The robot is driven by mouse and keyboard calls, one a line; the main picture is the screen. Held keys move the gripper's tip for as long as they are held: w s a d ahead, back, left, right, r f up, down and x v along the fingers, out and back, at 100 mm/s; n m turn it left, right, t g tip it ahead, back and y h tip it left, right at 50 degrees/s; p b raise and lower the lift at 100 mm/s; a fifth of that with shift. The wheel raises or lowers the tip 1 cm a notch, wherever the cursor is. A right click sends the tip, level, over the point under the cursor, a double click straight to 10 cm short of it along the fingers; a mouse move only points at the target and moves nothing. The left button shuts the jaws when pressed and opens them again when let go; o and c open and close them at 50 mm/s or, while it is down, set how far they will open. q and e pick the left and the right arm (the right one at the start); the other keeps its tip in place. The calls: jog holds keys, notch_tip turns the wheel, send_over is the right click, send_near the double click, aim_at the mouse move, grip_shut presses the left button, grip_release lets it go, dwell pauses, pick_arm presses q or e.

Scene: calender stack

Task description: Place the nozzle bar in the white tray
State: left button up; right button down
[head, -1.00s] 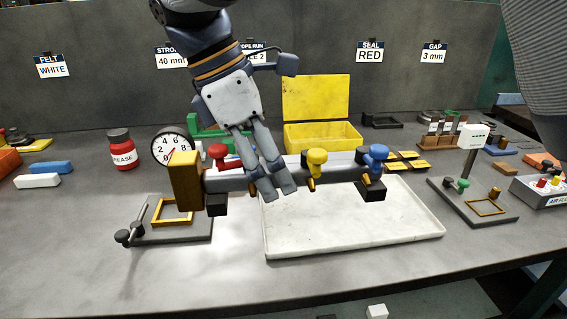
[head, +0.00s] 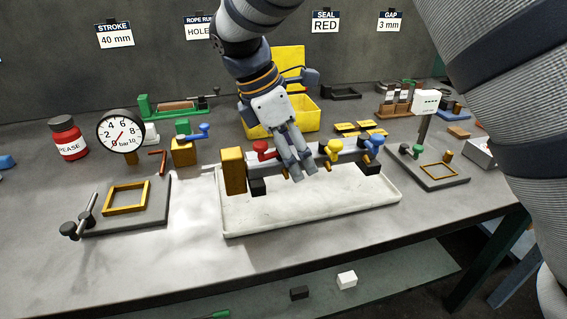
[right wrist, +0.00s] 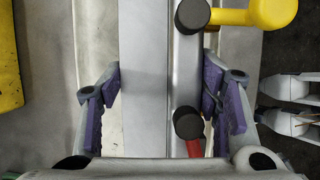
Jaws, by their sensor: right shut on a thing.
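The nozzle bar is a long grey bar (head: 317,158) with a brass block at its left end, red, yellow and blue knobs, and black feet. My right gripper (head: 299,174) is shut on its middle from above. In the right wrist view, the bar (right wrist: 160,75) runs between the purple pads of the gripper (right wrist: 160,100). The white tray (head: 300,222) lies on the bench under the bar. The bar is over the tray, roughly along its length; I cannot tell whether its feet touch the tray floor.
A pressure gauge (head: 121,132) and a red grease jar (head: 67,138) stand at the left. A dark fixture plate (head: 160,208) lies left of the tray, another (head: 433,172) right of it. An open yellow box (head: 306,113) stands behind. The bench's front edge is close below the tray.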

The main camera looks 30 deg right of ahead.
jog(key=x, duration=0.4)
jog(key=shift+w+f, duration=0.3)
jog(key=shift+w, duration=0.05)
jog(key=shift+f, duration=0.1)
jog(key=shift+f, duration=0.15)
jog(key=c, duration=0.5)
grip_release()
jog(key=v, duration=1.2)
